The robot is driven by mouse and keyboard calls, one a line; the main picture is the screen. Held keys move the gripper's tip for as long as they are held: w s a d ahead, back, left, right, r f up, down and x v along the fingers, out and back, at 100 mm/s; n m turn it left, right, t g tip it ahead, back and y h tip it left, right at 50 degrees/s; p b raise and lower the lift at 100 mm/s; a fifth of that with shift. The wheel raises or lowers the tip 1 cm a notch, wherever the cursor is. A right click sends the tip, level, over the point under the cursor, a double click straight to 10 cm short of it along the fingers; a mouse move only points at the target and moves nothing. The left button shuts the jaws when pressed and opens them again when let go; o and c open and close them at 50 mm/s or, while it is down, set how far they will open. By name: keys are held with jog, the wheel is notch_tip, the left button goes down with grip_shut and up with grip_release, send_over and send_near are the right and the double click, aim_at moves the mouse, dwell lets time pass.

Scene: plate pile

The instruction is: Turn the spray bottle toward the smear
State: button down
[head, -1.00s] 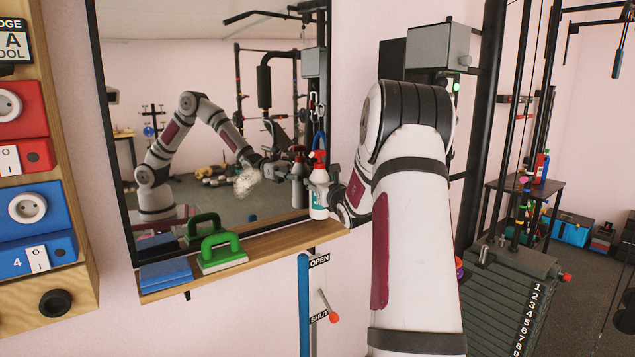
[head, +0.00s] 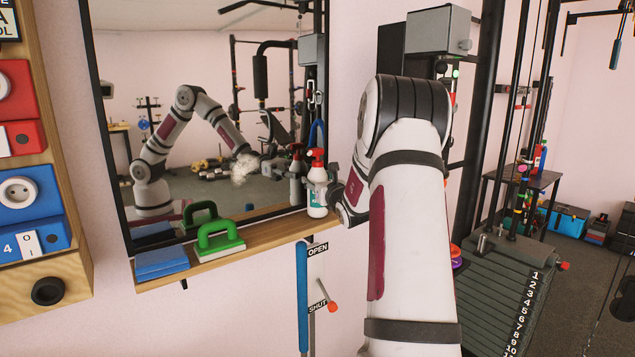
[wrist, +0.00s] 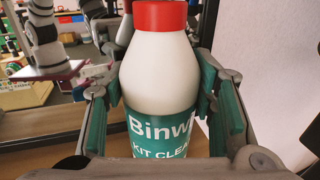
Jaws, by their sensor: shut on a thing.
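The white spray bottle (head: 317,196) with a red spray head and teal label is upright at the right end of the wooden shelf, in front of the mirror. My gripper (head: 334,190) reaches it from the right. In the wrist view the green finger pads are on both sides of the bottle (wrist: 163,85), shut on its body, with the label facing the camera. Its spray head is cut off there, and in the head view I cannot tell exactly where the nozzle points. The whitish smear (head: 243,168) is on the mirror, left of the bottle and a little higher.
A green-handled block (head: 218,241) and folded blue cloths (head: 162,263) lie on the left of the wooden shelf (head: 265,236). The mirror (head: 200,80) stands close behind.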

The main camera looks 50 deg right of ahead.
jog(key=shift+f+b, duration=0.1)
jog(key=shift+b, duration=0.2)
jog(key=c, duration=0.6)
grip_release()
jog(key=v, duration=1.2)
jog(key=shift+f, duration=0.1)
